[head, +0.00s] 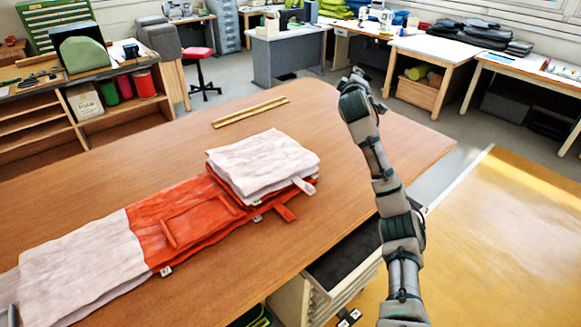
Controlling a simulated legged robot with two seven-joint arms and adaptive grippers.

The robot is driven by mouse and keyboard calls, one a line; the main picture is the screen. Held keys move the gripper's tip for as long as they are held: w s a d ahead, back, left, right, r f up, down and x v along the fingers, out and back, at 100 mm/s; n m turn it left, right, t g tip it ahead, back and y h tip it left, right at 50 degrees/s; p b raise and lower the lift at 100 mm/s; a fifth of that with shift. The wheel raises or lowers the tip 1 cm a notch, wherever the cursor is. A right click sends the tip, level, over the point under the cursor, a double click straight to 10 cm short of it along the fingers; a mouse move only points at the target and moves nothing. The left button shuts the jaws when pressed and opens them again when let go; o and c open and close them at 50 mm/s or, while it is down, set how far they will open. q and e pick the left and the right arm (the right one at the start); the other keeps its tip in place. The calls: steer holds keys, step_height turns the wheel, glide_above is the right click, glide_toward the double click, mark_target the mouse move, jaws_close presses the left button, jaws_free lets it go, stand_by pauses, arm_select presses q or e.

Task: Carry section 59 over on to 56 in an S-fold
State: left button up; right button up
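A long folded fabric piece lies across the table (330,150). Its left part is a pale pinkish-white section (75,265), lying flat. Its middle is an orange-red section (190,220) with a raised rectangular outline. At its right end a thick pale folded stack (262,163) lies on top of orange-red layers. Small white tags show along the near edge, but I cannot read 56 or 59 on them. My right gripper (364,86) is raised at the upper middle, apart from the fabric; its fingers are too small to judge.
An orange strap (284,212) and a pale strap (304,186) stick out at the stack's right. Wooden strips (250,111) lie behind the fabric. The table's right part is clear. A drawer unit (335,275) stands below the near edge; a yellow surface (500,240) lies at right.

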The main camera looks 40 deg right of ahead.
steer(key=w+a+f+g+y, duration=0.2)
steer(key=w+a+f+y, duration=0.2)
steer(key=f, duration=0.6)
steer(key=m+g+y, duration=0.3)
steer(key=g+y, duration=0.6)
glide_above(291, 214)
step_height(291, 214, down, 20)
steer(key=shift+g, duration=0.3)
step_height(291, 214, down, 10)
steer(key=shift+f, duration=0.75)
steer(key=shift+d+f, duration=0.15)
steer(key=shift+d, duration=0.05)
jaws_close()
